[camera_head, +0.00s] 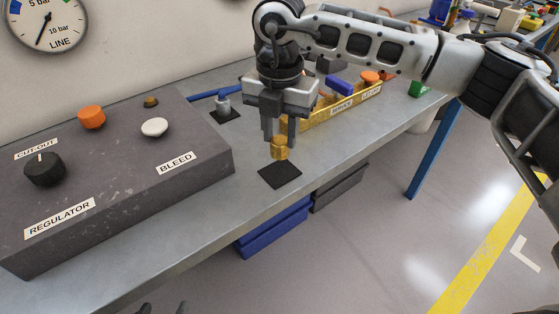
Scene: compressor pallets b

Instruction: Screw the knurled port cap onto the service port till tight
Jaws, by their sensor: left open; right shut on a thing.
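The brass-coloured knurled cap (279,149) is between the fingers of my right gripper (279,138), which is shut on it and points down. The cap is over the back part of a black square mat (280,175); I cannot tell whether it touches the mat. A small brass stub (151,101), which looks like the service port, stands near the back edge of the dark panel box (120,200), well left of the cap. Nothing shows on top of the stub. Only the dark fingertips of my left gripper (163,307) show at the bottom edge, apart and empty.
The box carries an orange knob (91,117), a white button (155,128) and a black regulator knob (44,169). A grey fitting (223,106) stands on another mat behind. A yellow bin (335,112) with parts is right of my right gripper. The bench's front strip is clear.

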